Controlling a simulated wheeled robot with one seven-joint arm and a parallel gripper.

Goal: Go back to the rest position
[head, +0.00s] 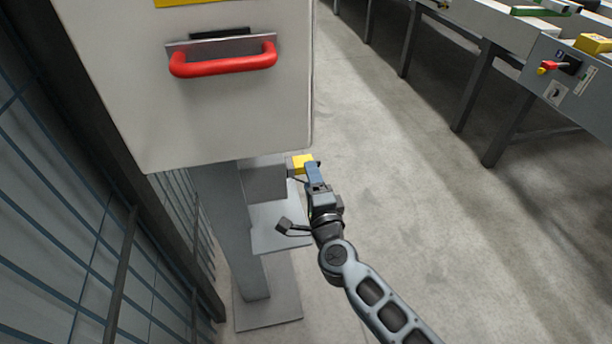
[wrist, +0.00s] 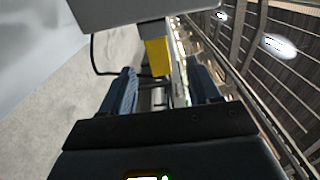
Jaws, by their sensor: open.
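My gripper (head: 313,172) is at the lower right of the grey cabinet in the head view, beside its post. In the wrist view its two blue fingers (wrist: 163,85) stand wide apart with nothing between them. A yellow block (head: 303,163) shows just past the fingertips. In the wrist view the yellow block (wrist: 157,57) sits under the edge of a grey box, beyond the fingers. I cannot tell the exact gap between the fingers and the block. My arm reaches in from the lower right.
The grey cabinet (head: 210,120) with a red handle (head: 222,61) stands on a grey post (head: 238,230) with a shelf (head: 275,225). A mesh fence (head: 60,240) runs along the left. A runout table (head: 470,30) stands at the upper right. The floor (head: 400,190) between is clear.

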